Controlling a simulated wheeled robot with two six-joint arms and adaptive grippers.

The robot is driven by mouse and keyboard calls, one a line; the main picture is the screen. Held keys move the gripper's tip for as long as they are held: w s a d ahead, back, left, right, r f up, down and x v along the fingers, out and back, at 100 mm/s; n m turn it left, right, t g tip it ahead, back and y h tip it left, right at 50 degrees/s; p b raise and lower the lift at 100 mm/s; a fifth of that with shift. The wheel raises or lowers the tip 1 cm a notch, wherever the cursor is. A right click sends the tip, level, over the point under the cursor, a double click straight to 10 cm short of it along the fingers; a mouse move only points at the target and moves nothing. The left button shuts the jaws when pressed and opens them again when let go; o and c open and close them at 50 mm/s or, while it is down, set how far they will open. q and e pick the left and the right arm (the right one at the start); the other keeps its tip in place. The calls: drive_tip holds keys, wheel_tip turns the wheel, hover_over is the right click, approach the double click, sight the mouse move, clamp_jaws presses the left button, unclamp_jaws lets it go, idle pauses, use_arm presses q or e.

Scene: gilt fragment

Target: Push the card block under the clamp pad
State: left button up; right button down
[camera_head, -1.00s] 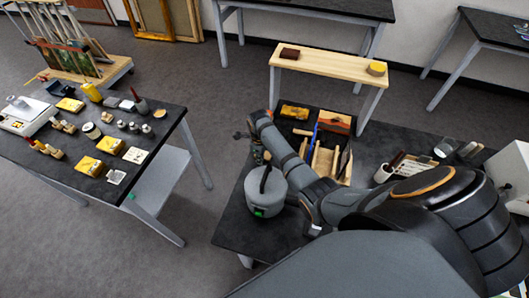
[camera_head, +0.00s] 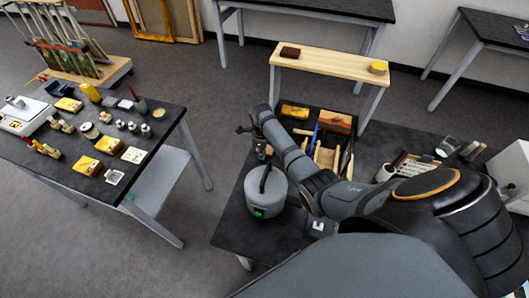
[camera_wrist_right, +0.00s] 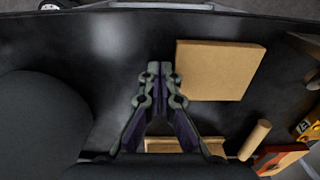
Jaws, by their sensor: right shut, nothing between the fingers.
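A flat, square tan block (camera_wrist_right: 220,70), which looks like the card block, lies on the dark tabletop in the right wrist view. My right gripper (camera_wrist_right: 154,72) is shut and empty. Its fingertips are beside the block's left edge, with a narrow gap in the picture. In the head view, my right gripper (camera_head: 262,150) hangs past the far bend of my arm, small and dark; I cannot make out the block there. I cannot identify the clamp pad. A light wooden piece (camera_wrist_right: 185,146) shows partly behind my fingers. My left gripper is not in view.
A grey lidded pot (camera_head: 265,192) stands near my right arm. A wooden cylinder (camera_wrist_right: 255,139) and an orange-topped block (camera_wrist_right: 280,160) lie right of the gripper. A raised wooden shelf (camera_head: 335,66) stands behind.

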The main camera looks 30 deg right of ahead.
drive_tip(key=shift+w+d+b, duration=1.3)
drive_tip(key=shift+d, duration=0.15)
drive_tip(key=shift+w+d+b, duration=1.7)
drive_tip(key=shift+d+b, duration=0.2)
drive_tip(key=shift+b, duration=0.65)
drive_tip(key=shift+s+a+r+p, duration=0.1)
drive_tip(key=shift+a+p, duration=0.05)
drive_tip(key=shift+p, duration=0.35)
drive_tip(key=shift+s+a+p, duration=0.2)
drive_tip(key=shift+p, duration=0.3)
wheel_tip(320, 180, up, 9)
drive_tip(key=p, duration=0.9)
drive_tip(key=shift+p, duration=0.3)
